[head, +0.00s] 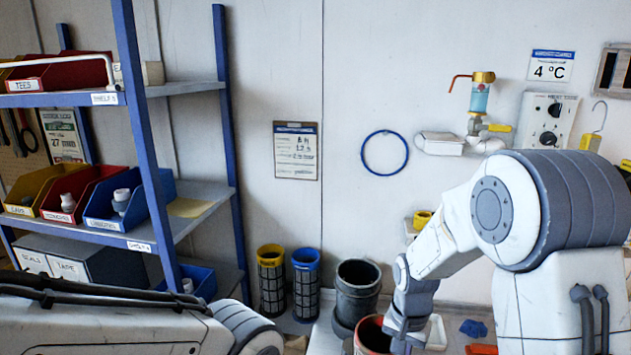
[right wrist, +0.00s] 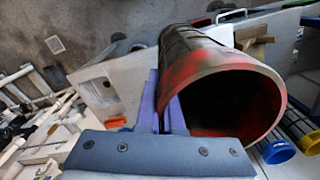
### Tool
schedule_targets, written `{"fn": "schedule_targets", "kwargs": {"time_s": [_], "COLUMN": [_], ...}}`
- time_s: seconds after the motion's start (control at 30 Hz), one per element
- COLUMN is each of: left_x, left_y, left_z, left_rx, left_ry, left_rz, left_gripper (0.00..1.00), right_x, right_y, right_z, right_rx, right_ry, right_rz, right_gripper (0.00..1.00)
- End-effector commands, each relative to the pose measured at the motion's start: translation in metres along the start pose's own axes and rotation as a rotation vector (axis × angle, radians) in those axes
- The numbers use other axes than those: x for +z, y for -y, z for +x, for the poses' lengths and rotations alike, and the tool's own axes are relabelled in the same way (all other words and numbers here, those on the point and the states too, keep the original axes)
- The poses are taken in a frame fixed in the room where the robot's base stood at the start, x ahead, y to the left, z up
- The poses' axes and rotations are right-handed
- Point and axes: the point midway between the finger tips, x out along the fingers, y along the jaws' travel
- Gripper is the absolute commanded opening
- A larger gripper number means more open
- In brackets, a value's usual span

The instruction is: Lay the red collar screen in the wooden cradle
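The red collar screen (head: 372,335) is at the bottom of the head view, its open red-rimmed end up. In the right wrist view its dark mouth and red rim (right wrist: 268,88) fill the middle right. My right gripper (head: 398,338) is at the rim; in the right wrist view its purple fingers (right wrist: 163,108) are close together at the rim's left side and look shut on the wall. A pale wooden piece, apparently the cradle (right wrist: 258,46), shows partly behind the screen. My left gripper is not in view; only my left arm shows.
A yellow-collared screen (head: 271,280) and a blue-collared screen (head: 306,285) stand upright by the wall. A black pot (head: 357,292) is just behind the red screen. A blue-framed shelf (head: 180,210) with bins stands at left. A blue lump (head: 473,328) lies at right.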

Motion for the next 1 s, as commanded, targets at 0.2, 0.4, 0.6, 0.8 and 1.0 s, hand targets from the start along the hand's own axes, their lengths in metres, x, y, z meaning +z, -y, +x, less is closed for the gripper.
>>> {"fn": "schedule_targets", "kwargs": {"time_s": [0.2,0.4,0.6,0.8,1.0], "left_x": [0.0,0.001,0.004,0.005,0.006], "left_y": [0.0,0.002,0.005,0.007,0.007], "left_z": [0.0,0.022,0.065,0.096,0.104], "left_rx": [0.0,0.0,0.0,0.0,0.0], "left_ry": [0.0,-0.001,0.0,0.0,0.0], "left_rz": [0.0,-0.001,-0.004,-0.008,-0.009], "left_gripper": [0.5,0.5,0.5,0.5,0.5], "right_x": [0.015,0.019,0.019,0.019,0.018], "right_y": [-0.023,-0.032,-0.032,-0.031,-0.031], "right_z": [0.072,0.128,0.169,0.2,0.208], "right_rx": [0.003,-0.001,-0.001,-0.001,-0.001], "right_ry": [0.008,-0.002,-0.003,-0.003,-0.004], "right_rz": [-0.381,-0.589,-0.586,-0.585,-0.585], "right_gripper": [0.0,0.0,0.0,0.0,0.0]}}
